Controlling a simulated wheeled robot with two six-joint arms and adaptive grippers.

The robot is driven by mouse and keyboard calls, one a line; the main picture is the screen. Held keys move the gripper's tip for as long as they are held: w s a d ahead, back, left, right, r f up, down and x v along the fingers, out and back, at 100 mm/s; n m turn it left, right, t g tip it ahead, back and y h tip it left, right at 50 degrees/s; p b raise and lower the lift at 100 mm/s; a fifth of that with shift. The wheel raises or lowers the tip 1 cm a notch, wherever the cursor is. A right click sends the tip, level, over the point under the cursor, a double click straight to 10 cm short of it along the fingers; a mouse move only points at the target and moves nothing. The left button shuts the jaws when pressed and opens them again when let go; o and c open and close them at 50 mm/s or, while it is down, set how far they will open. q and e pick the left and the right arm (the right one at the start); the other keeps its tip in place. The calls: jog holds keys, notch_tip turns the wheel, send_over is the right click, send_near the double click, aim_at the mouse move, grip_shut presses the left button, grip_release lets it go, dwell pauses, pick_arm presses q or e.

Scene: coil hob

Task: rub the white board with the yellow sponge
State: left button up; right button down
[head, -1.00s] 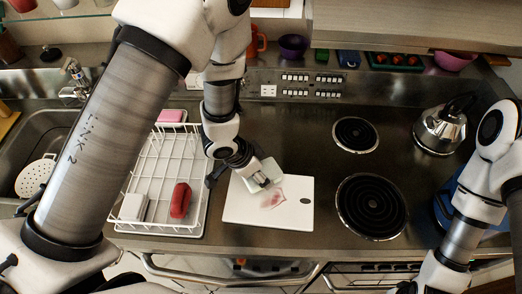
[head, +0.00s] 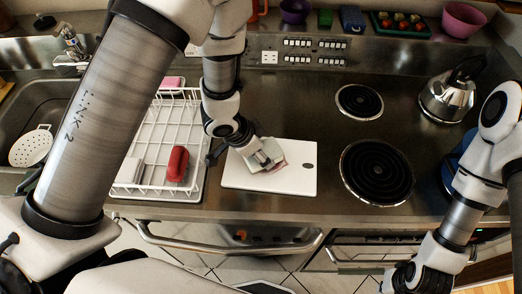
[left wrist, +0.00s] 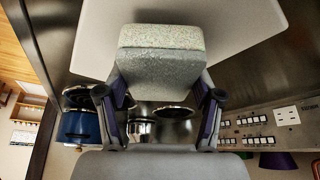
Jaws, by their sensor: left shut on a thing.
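The white board (head: 295,181) lies flat on the steel counter, with a reddish stain (head: 283,163) near its middle. My left gripper (head: 264,157) is over the board and shut on a block-shaped sponge (head: 259,164). In the left wrist view the sponge (left wrist: 160,50) sits between the fingers and looks pale grey-green rather than clearly yellow. It is over the board at the stain and hides part of it; I cannot tell whether it touches the board. My right gripper (head: 398,279) is low at the bottom right, its fingertips unclear.
A white wire rack (head: 155,124) stands left of the board, holding a red sponge (head: 178,164) and a white block (head: 130,171). Two coil burners (head: 377,173) and a kettle (head: 449,98) are to the right. The sink (head: 30,115) is at far left.

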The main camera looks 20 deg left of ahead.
pick_arm(q)
jog(key=shift+w+a+f, duration=0.1)
jog(key=shift+w+f, duration=0.05)
jog(key=shift+w, duration=0.05)
jog(key=shift+s+f, duration=0.1)
jog(key=shift+s, duration=0.05)
jog(key=shift+f+b, duration=0.7)
jog(key=shift+f, duration=0.1)
